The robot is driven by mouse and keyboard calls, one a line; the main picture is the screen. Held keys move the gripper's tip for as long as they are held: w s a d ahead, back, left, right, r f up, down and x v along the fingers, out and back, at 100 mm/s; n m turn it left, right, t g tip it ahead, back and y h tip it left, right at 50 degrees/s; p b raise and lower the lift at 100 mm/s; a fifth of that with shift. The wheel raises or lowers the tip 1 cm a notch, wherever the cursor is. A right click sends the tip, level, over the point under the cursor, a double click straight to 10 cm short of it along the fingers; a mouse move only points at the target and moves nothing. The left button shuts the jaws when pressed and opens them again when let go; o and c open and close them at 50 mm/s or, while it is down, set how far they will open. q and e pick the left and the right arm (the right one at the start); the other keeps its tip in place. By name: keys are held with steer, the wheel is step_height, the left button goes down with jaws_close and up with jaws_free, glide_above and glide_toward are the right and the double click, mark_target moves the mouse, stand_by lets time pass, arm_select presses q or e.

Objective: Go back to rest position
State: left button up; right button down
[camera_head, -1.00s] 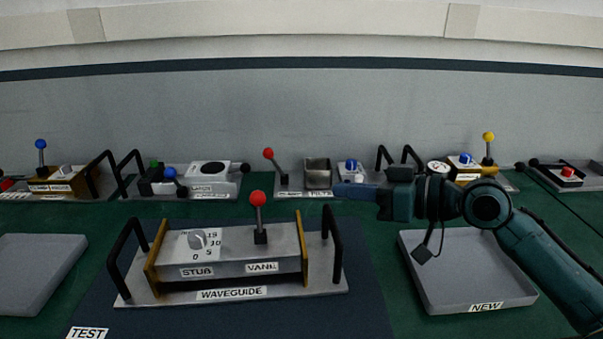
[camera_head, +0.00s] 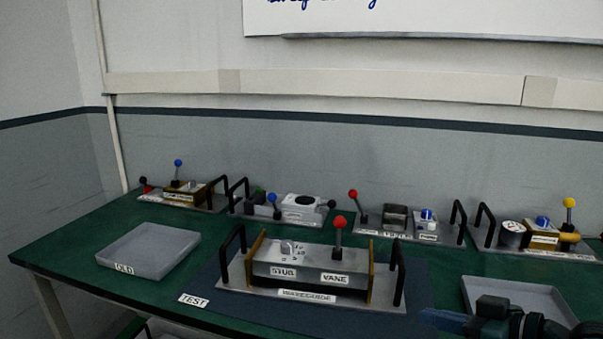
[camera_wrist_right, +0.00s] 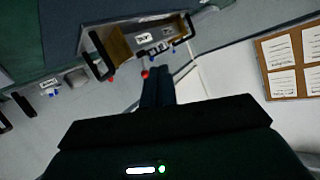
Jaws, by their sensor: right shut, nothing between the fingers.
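My right gripper (camera_head: 436,318) is at the lower right of the head view, in front of the NEW tray, with part of the arm cut off by the frame edge. In the right wrist view its fingers (camera_wrist_right: 158,84) are together with nothing between them. The waveguide unit (camera_head: 310,273), with a red-knobbed lever, stands on the dark mat left of the gripper, apart from it. It also shows in the right wrist view (camera_wrist_right: 140,42). My left gripper is not in view.
The NEW tray (camera_head: 517,289) is partly hidden behind my right arm. The OLD tray (camera_head: 146,252) is empty at the left. Several devices with levers and black handles line the table's back edge. A TEST label (camera_head: 194,300) lies on the table front.

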steer(key=s+a+f+g+h, duration=0.2)
steer(key=s+f+h, duration=0.1)
steer(key=f, duration=0.7)
steer(key=s+d+f+m+g+h, duration=0.1)
steer(key=s+f+m+g+h, duration=0.15)
steer(key=s+f, duration=0.45)
steer(key=s+d+f+m+g+h, duration=0.15)
steer(key=s+f+h, duration=0.25)
steer(key=s, duration=0.5)
steer(key=w+a+f+n+t+y+p, duration=0.1)
steer(key=w+a+f+t+y+p, duration=0.1)
steer(key=w+a+f+t+y, duration=0.1)
steer(key=shift+w+a+f+t, duration=0.85)
steer(key=shift+w+a+t, duration=0.55)
steer(key=shift+a+t, duration=0.5)
steer(key=shift+a, duration=0.15)
